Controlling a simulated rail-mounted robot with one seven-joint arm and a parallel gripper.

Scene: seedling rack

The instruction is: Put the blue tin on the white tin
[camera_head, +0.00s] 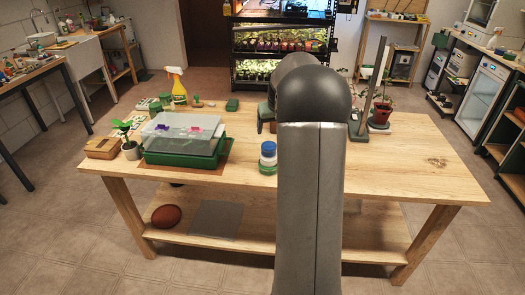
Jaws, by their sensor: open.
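A small stack stands at the front of the wooden table, just left of my arm. A blue tin (268,148) is at its top, directly above a white tin (268,159), and they appear to touch. A green tin (268,169) seems to be under the white one. The stack looks upright.
A green tray with a clear cover (184,133) stands left of the stack. A potted seedling (130,148) and a wooden box (102,147) are farther left. A yellow spray bottle (178,88) is behind, and a red pot (380,115) is right.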

